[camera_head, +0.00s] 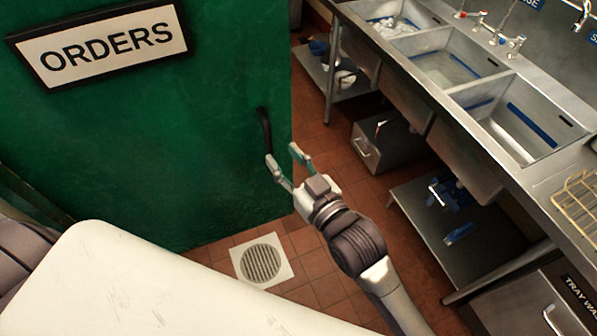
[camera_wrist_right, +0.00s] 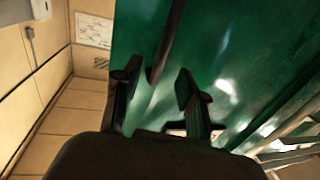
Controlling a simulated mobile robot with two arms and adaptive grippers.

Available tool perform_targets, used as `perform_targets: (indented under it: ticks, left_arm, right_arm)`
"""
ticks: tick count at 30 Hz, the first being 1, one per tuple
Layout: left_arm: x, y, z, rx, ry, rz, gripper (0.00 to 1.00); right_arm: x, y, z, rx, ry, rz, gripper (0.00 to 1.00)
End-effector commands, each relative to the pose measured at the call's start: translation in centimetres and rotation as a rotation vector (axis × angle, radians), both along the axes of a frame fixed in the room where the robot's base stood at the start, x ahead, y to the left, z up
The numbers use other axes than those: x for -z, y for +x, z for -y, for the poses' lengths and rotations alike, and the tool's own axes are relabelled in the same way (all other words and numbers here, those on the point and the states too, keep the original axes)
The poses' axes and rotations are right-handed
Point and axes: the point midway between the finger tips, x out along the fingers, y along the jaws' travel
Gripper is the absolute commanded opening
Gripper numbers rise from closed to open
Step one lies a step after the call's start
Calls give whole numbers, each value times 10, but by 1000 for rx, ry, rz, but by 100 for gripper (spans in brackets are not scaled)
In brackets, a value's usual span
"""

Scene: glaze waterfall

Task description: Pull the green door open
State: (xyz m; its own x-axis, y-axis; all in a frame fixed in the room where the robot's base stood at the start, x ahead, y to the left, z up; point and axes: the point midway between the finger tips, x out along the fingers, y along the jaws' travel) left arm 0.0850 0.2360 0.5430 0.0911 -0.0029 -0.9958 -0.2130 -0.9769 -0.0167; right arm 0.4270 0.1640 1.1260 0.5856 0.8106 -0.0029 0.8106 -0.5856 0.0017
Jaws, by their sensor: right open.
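The green door (camera_head: 130,140) fills the left of the head view and carries a framed "ORDERS" sign (camera_head: 108,45). A dark vertical handle (camera_head: 265,128) sits near the door's right edge. My right gripper (camera_head: 281,155) is open, close to the lower end of the handle. In the right wrist view, the green door (camera_wrist_right: 235,50) lies ahead and the dark handle (camera_wrist_right: 168,40) runs down toward the space between the open fingers (camera_wrist_right: 158,82). I cannot tell whether a finger touches the handle. My left gripper is out of view.
Steel sinks (camera_head: 455,60) with shelves below line the right side. A square floor drain (camera_head: 262,261) lies below the door. A large white surface (camera_head: 130,290) fills the lower left. Red-brown tiled floor (camera_head: 325,265) is clear between the door and sinks.

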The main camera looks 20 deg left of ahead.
Motion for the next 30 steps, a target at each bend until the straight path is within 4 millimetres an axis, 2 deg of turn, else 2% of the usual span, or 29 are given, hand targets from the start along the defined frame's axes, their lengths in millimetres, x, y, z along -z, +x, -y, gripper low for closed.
perform_targets:
  ticks: [3,9,27,30]
  left_arm:
    - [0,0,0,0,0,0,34]
    - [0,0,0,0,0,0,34]
    - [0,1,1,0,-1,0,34]
    - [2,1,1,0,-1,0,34]
  right_arm:
    - [1,-14,19,0,-2,-2,41]
    - [1,-26,37,1,-2,-1,41]
    - [1,-29,40,1,-1,-2,41]
    - [13,-24,43,14,-15,-15,41]
